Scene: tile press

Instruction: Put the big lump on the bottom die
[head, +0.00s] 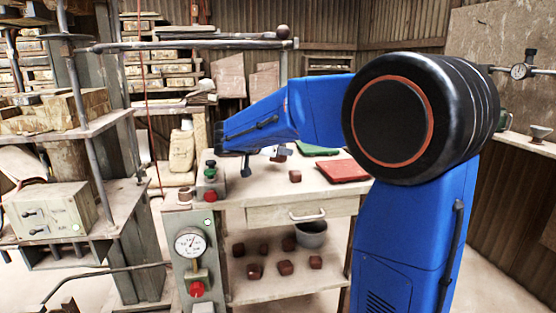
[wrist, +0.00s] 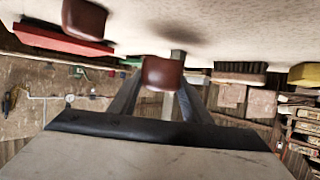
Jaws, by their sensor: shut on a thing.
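My gripper (wrist: 160,88) is shut on a brown-red lump (wrist: 162,73), which sits between the two fingertips. In the head view my gripper (head: 264,155) is over the worktable, partly hidden by the arm, and a lump shows beside it. A second brown-red lump (head: 295,175) lies on the table in front of the red slab; a loose lump (wrist: 85,18) is also in the wrist view. I cannot tell from size which lump is the big one. The press frame (head: 128,180) with metal columns stands at the left; I cannot pick out its bottom die with certainty.
The worktable (head: 262,190) carries a red slab (head: 343,171) and a green slab (head: 316,148). Several lumps and a grey bucket (head: 311,234) are on the shelf below. A gauge post (head: 190,243) with a red button stands at the table's left.

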